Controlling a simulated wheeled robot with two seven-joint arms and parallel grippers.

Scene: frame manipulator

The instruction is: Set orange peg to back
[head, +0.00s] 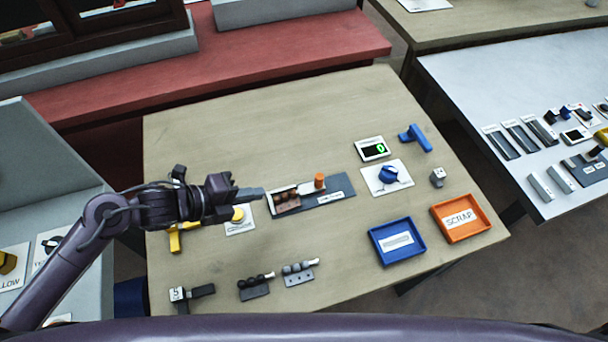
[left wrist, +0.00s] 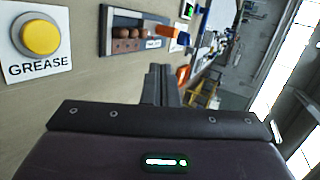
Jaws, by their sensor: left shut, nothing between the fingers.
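The orange peg (head: 319,180) stands upright on a dark grey board (head: 340,190), just right of a holder with several brown round pieces (head: 286,200). The peg also shows in the left wrist view (left wrist: 167,31), past my fingers. My left gripper (head: 262,192) is shut and empty, its fingertips just left of the board, with the peg some way to the right. Its closed fingers also show in the left wrist view (left wrist: 160,75). My right gripper is in neither view. The label on the board is too small to read.
A yellow GREASE button (left wrist: 41,38) lies below my left gripper. To the right are a blue knob (head: 388,174), a display (head: 372,149), a blue tray (head: 373,246) and an orange SCRAP tray (head: 437,217). Small racks (head: 255,292) stand in front. The back of the table is clear.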

